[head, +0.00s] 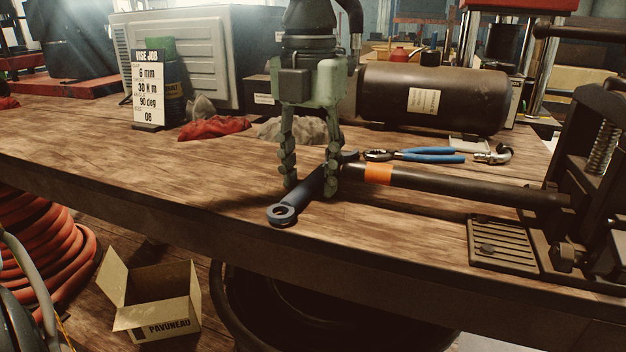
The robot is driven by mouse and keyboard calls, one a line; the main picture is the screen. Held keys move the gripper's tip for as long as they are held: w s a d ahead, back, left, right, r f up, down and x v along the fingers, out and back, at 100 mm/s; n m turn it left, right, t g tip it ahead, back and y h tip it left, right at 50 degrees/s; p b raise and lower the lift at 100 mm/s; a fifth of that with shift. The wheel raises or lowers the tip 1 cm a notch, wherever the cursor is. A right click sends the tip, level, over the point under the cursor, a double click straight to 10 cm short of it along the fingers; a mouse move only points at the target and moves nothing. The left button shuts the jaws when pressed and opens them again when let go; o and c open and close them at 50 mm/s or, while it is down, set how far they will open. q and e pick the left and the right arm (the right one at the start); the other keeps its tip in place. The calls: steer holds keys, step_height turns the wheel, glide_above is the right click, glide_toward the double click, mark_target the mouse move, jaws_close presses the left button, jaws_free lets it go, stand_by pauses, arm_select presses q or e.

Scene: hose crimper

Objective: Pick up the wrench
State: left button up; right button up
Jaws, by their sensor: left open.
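The wrench (302,194) is dark blue-grey and lies on the wooden bench near its front edge, with its ring end (283,213) toward me. Its far end is partly hidden behind my left gripper's right finger. My left gripper (311,190) points straight down above the bench, open, with one finger on each side of the wrench handle. The fingertips are close to the bench top; I cannot tell whether either touches the wrench. My right gripper is not in view.
A dark bar with an orange band (378,174) runs right from beside the gripper to the crimper (590,170). Blue-handled pliers (430,155) and a hose fitting (494,154) lie behind it. The bench's left front is clear.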

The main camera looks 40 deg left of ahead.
mark_target(310, 178)
arm_select(q)
steer(key=shift+c, duration=0.2)
jaws_close()
steer(key=shift+r, duration=0.15)
steer(key=shift+r, duration=0.25)
step_height(310, 178, up, 4)
steer(key=shift+f, duration=0.15)
steer(key=s+r+b, duration=0.1)
steer(key=s+r, duration=0.5)
steer(key=s, duration=0.5)
steer(key=shift+s+r, duration=0.3)
steer(key=shift+s, duration=0.05)
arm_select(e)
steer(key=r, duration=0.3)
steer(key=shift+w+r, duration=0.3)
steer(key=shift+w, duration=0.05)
